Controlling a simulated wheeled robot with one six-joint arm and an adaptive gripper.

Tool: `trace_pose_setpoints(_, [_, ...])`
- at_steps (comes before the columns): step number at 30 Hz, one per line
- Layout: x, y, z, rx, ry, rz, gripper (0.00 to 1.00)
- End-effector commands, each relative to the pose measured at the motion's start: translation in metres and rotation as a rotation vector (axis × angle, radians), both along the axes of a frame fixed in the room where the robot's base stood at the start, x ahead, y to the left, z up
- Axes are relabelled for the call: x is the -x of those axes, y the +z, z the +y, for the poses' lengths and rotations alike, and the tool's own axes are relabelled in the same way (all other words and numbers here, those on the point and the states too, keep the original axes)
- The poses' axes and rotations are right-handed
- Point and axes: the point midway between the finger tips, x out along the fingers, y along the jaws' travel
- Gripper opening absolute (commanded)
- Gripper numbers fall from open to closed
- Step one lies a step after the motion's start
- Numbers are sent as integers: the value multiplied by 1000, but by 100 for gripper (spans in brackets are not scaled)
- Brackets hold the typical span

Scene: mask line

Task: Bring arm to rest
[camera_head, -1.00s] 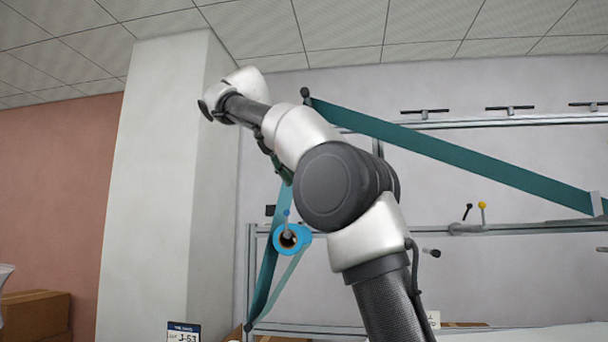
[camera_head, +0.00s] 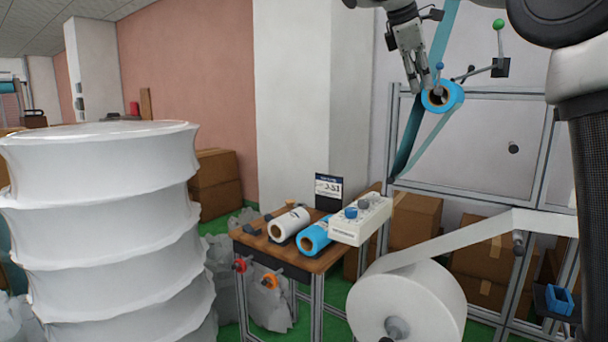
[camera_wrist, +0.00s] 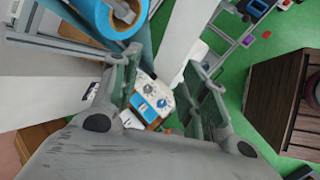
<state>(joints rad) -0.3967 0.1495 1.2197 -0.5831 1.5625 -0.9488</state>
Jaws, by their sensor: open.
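My gripper (camera_head: 419,86) hangs from the top of the head view with its fingers pointing down. Its fingertips show close to the left of a blue tape roll (camera_head: 456,93) on the teal-belted frame; I cannot tell whether they touch. In the wrist view my gripper (camera_wrist: 160,82) is open, with a clear gap and nothing between the fingers. The blue roll (camera_wrist: 88,14) shows at the upper left there. My arm's dark joint and link fill the upper right of the head view.
A wooden table (camera_head: 318,262) holds a white roll (camera_head: 289,224), a blue roll (camera_head: 314,238) and a white control box (camera_head: 361,222). A large white roll (camera_head: 425,295) stands in front of the metal frame (camera_head: 460,189). A tall white stack (camera_head: 100,230) stands left.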

Motion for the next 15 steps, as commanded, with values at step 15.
trace_pose_setpoints(15, [252, -275, -57, -804, -992, -162, 44])
